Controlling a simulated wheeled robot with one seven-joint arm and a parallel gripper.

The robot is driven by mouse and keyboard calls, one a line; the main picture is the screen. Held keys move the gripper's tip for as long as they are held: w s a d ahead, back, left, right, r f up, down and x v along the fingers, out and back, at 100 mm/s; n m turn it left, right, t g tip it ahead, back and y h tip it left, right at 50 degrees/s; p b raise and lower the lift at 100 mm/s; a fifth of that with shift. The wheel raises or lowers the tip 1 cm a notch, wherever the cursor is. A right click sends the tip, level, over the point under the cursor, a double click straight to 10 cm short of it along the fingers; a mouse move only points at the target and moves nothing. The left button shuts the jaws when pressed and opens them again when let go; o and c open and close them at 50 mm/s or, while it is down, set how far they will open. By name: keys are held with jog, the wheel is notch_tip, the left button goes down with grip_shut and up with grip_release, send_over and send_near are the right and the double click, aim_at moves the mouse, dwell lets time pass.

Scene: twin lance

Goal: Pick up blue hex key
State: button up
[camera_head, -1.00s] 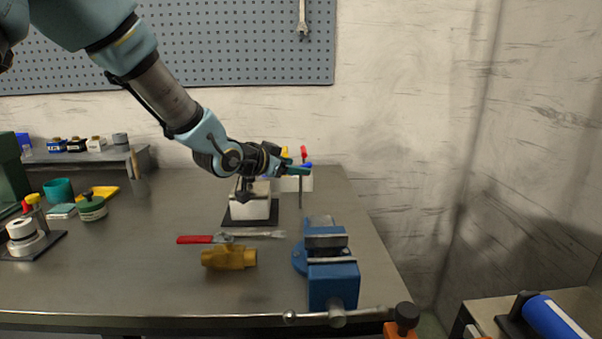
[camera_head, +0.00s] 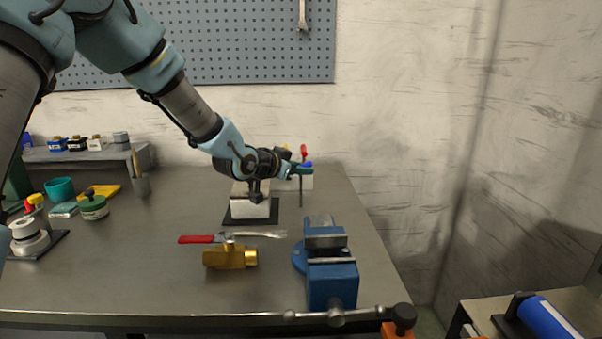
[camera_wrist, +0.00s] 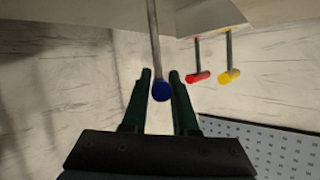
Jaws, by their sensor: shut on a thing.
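The blue hex key (camera_wrist: 160,91) has its blue end between the two dark green fingers of my gripper (camera_wrist: 160,75) in the wrist view. My gripper is shut on it. Its thin grey shaft runs up out of the wrist view, left of the pale holder (camera_wrist: 205,18). In the head view a bit of blue (camera_head: 307,164) shows at my gripper (camera_head: 304,171), at the back right of the bench.
Red (camera_wrist: 198,77) and yellow (camera_wrist: 230,76) hex keys stand in the holder. A white block (camera_head: 250,208) on a black plate is under my wrist. Nearer are a red-handled tool (camera_head: 200,239), a brass valve (camera_head: 230,257) and a blue vise (camera_head: 331,280). The bench's left-centre is clear.

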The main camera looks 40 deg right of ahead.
grip_shut()
notch_tip(320, 180, up, 10)
jog(key=shift+r, duration=0.1)
dwell(0.6)
